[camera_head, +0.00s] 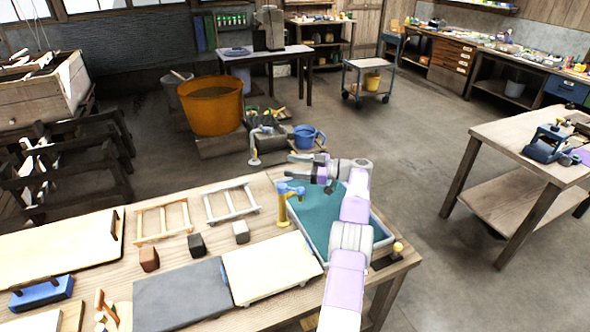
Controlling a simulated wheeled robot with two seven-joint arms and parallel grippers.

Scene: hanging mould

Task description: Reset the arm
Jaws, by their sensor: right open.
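My right arm reaches in from the bottom right, over a blue-green basin (340,218) set at the table's right end. My right gripper (301,170) is at the basin's far edge, pointing left. Its jaws are open, and I see nothing held between them. It is just beyond a brass tap with a blue handle (283,207); I cannot tell whether they touch. My left gripper is out of view.
The wooden table (185,262) holds two frames (163,219), dark and grey blocks (197,245), a cream board (268,266) and a grey slab (183,297). An orange tub (211,105) stands behind. Open floor (440,160) lies to the right, before another table (535,150).

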